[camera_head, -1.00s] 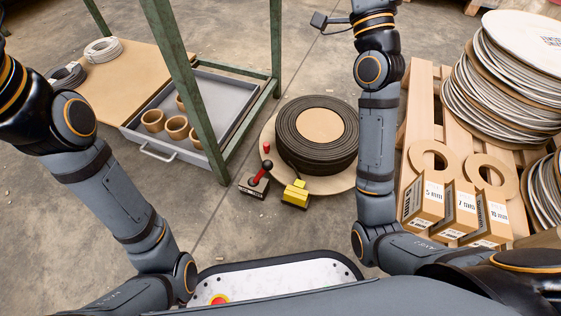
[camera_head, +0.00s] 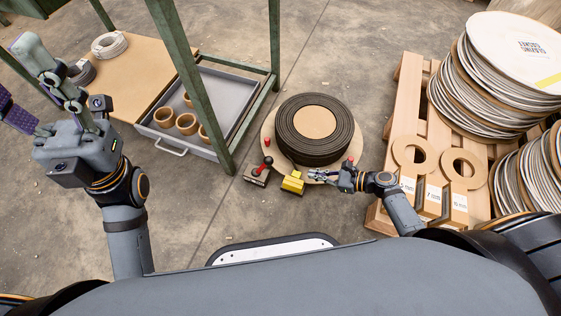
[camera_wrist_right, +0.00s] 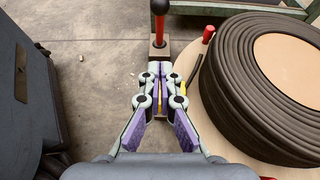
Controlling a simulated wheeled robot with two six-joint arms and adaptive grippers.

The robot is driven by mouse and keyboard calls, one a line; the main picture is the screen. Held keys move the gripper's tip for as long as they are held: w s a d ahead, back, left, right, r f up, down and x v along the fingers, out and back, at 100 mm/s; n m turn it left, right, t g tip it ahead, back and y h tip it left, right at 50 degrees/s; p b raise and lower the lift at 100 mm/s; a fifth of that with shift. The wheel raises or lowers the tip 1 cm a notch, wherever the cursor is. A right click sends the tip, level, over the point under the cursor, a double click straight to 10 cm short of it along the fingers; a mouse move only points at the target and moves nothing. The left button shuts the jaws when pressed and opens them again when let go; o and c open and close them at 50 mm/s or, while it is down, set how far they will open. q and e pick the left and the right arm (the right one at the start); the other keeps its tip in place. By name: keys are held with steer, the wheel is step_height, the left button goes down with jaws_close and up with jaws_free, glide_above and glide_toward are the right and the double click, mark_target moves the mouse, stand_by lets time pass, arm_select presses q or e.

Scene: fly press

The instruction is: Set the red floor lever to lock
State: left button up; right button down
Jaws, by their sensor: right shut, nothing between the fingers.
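The red floor lever (camera_head: 263,168) has a red shaft with a black knob and rises from a small dark base, left of a yellow block (camera_head: 293,183). In the right wrist view, the lever (camera_wrist_right: 159,28) stands just beyond the fingertips, with its knob near the top edge. My right gripper (camera_head: 314,174) is shut and empty, low over the floor to the right of the yellow block and apart from the lever. It also shows in the right wrist view (camera_wrist_right: 160,72), its fingers partly covering the yellow block. My left gripper (camera_head: 20,82) is open and empty at the upper left, far from the lever.
A large black coil (camera_head: 314,153) lies on a round board behind the lever, with small red posts around it. A green metal frame (camera_head: 192,85) stands to the left over a grey tray (camera_head: 238,97). A pallet with reels (camera_head: 405,110) fills the right.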

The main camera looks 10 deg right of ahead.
steer(key=shift+w, duration=0.1)
steer(key=b, duration=0.7)
glide_toward(263, 166)
steer(key=w+a+f, duration=0.2)
steer(key=w, duration=0.1)
steer(key=shift+d+r, duration=0.1)
steer(key=shift+r, duration=0.15)
